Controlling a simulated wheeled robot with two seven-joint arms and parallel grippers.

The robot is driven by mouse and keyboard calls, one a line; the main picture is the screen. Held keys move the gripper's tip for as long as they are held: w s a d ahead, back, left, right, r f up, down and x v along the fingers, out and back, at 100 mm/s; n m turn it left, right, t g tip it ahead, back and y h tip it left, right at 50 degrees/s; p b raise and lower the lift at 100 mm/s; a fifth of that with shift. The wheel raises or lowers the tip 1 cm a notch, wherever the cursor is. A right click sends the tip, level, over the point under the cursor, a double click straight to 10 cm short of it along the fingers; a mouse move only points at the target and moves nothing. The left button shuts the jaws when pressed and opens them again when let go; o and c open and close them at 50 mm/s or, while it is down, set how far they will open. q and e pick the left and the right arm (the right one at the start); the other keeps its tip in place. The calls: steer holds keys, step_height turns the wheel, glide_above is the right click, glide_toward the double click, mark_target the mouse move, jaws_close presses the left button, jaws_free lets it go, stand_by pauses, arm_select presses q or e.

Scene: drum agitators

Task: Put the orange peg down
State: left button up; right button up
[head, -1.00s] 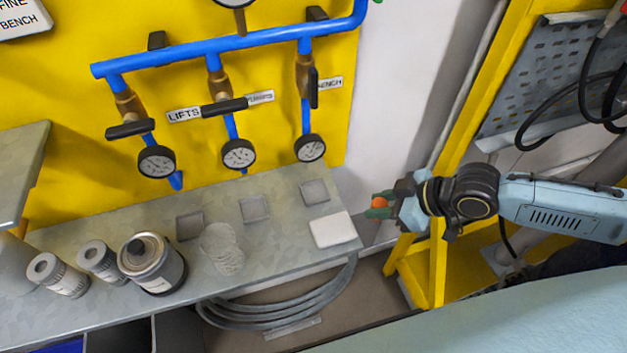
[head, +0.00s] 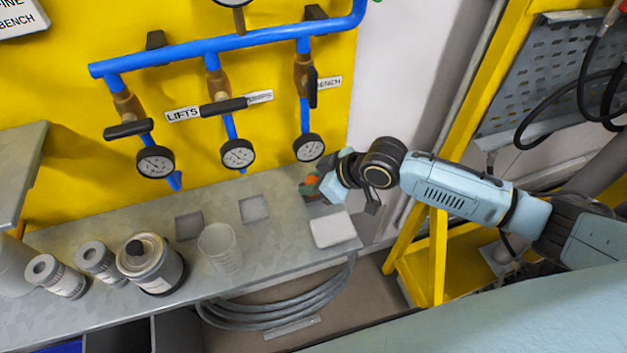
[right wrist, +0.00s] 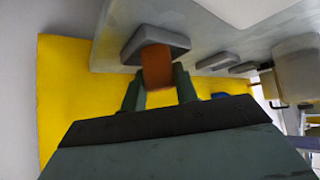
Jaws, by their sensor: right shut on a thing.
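The orange peg (head: 312,181) is held in my right gripper (head: 310,187) at the right end of the grey bench, in the head view. In the right wrist view the orange peg (right wrist: 157,68) stands between the two green fingers of my right gripper (right wrist: 160,88), which are shut on it. Its far end overlaps a grey square recessed pad (right wrist: 172,41); I cannot tell whether it touches. In the head view the gripper hides most of that right-hand pad. My left gripper is not in view.
Two more square pads (head: 254,209) (head: 189,226) lie on the bench (head: 100,231). A white block (head: 332,229), a clear cup (head: 220,250), a dark-topped can (head: 151,264) and two grey cylinders stand near the front. Gauges (head: 309,147) hang just behind.

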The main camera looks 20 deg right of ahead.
steer(key=shift+f, duration=0.1)
steer(key=o, duration=1)
steer(key=shift+o, duration=0.2)
steer(key=shift+r, duration=0.2)
steer(key=p+v, duration=0.1)
steer(key=v, duration=1.1)
